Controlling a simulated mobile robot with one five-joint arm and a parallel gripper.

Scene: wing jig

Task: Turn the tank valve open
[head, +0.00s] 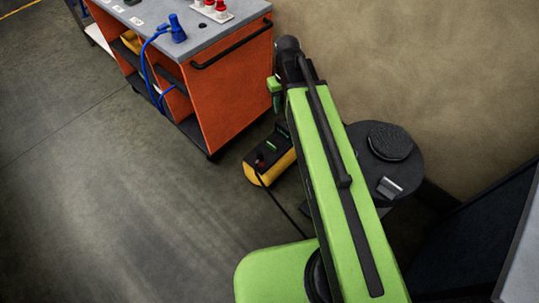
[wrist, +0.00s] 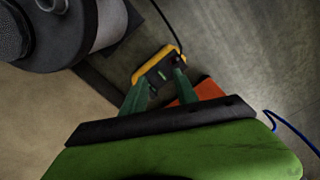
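A round dark grey drum (head: 368,133), which looks like the tank, stands on the floor against the wall, right of my arm. Its top carries a flat black disc (head: 390,141) and a small light grey handle (head: 389,187), perhaps the valve. My arm hides its left side. The drum (wrist: 80,45) is also at the top left of the wrist view, with the grey handle (wrist: 48,8) cut by the frame edge. My gripper (head: 274,92) is near the orange cart, away from the drum. In the wrist view, my gripper's green fingers (wrist: 160,82) are apart, with nothing between them.
An orange cart (head: 232,90) with a grey top, red items (head: 213,8) and a blue hose (head: 150,60) stands left of my gripper. A yellow and black box (head: 269,158) with a black cable lies on the floor between cart and drum. Floor at left is clear.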

